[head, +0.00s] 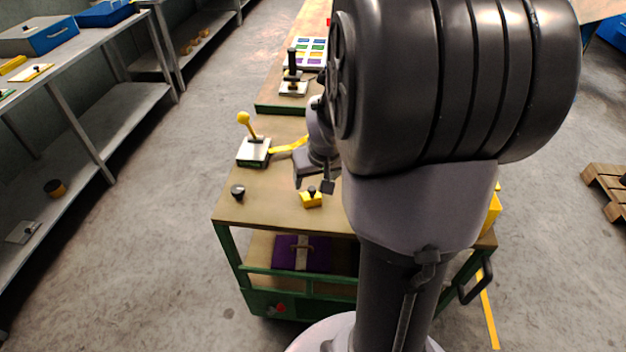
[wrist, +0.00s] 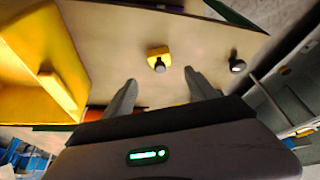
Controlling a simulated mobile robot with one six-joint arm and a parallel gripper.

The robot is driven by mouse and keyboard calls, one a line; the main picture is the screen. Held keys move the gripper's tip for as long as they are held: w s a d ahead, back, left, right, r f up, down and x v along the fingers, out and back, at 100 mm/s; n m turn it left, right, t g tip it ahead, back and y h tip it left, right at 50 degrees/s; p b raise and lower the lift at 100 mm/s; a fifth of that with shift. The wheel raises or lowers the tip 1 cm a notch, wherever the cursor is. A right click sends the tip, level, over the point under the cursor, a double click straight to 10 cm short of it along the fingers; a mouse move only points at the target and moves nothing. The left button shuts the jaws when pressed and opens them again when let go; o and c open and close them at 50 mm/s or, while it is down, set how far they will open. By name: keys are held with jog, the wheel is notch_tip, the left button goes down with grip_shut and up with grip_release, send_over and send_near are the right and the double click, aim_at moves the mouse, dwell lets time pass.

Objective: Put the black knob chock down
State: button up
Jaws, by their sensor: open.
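The black knob chock, a small yellow block (head: 312,201) with a black knob on top, sits on the wooden top of the green cart (head: 262,207), near its front edge. It also shows in the wrist view (wrist: 157,52), just beyond the fingertips and between their lines. My gripper (head: 313,185) is open and empty, just above and behind the chock in the head view. In the wrist view the two fingers (wrist: 163,82) stand apart with nothing between them. The fingers look clear of the knob.
A dark round knob piece (head: 238,192) stands left on the cart top. Behind it is a yellow-balled lever (head: 253,149) on a pale base. A yellow bin (wrist: 35,60) stands at the left in the wrist view. Bare wood lies between the chock and the dark knob piece.

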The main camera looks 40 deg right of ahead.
jog(key=s+a+r+t+y, duration=0.1)
jog(key=a+r, duration=0.4)
jog(key=a, duration=0.3)
jog(key=s+a+r, duration=0.2)
jog(key=a+r, duration=0.3)
jog(key=a, duration=0.3)
jog(key=s+a+r+n+y, duration=0.1)
jog(key=s+a+r+y, duration=0.1)
jog(key=s+a, duration=0.7)
jog(key=a+y, duration=0.1)
jog(key=a, duration=0.2)
jog(key=shift+s+r+t, duration=0.4)
